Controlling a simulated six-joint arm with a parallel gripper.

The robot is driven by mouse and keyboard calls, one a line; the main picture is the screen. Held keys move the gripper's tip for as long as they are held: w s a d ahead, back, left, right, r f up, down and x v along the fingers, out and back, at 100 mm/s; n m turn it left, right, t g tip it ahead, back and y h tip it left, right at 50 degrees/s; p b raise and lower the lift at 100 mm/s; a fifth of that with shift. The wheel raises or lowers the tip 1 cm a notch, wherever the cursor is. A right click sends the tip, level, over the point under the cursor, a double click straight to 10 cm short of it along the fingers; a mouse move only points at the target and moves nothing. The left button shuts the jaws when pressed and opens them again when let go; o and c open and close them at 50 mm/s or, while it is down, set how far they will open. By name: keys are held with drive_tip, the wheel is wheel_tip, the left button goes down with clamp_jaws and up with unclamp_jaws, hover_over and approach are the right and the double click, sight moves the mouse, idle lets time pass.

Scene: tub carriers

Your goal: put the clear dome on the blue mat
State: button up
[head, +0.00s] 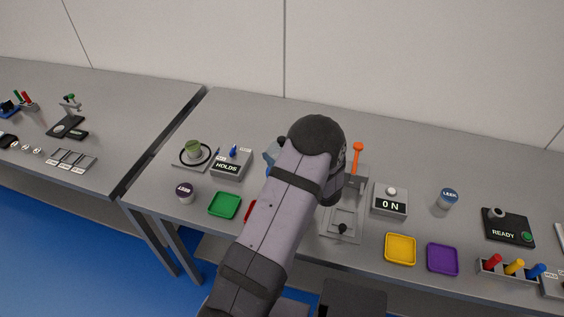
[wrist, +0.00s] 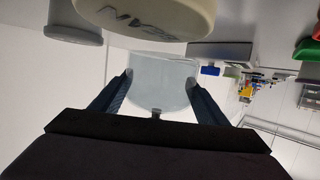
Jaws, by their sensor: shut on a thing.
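The clear dome (wrist: 160,92) is a pale, see-through body between the two fingers of my gripper (wrist: 159,79) in the wrist view. My gripper is shut on it, with one finger on each side. In the head view my arm hides the gripper and the dome. A blue flat piece (head: 271,152) shows partly at the left edge of my arm; it may be the blue mat, but most of it is hidden.
A grey box marked HOLDS (head: 229,167) and a green tray (head: 224,205) stand left of my arm. Right of it are an orange-handled device (head: 357,158), a scale (head: 389,203), a yellow tray (head: 400,249) and a purple tray (head: 442,260). A cream lettered object (wrist: 165,14) is close in the wrist view.

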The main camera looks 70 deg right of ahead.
drive_tip(key=shift+f+p, duration=0.5)
drive_tip(key=shift+f, duration=1.6)
drive_tip(key=shift+f, duration=0.1)
drive_tip(key=shift+f, duration=0.15)
drive_tip(key=o, duration=1)
drive_tip(key=shift+c, duration=0.2)
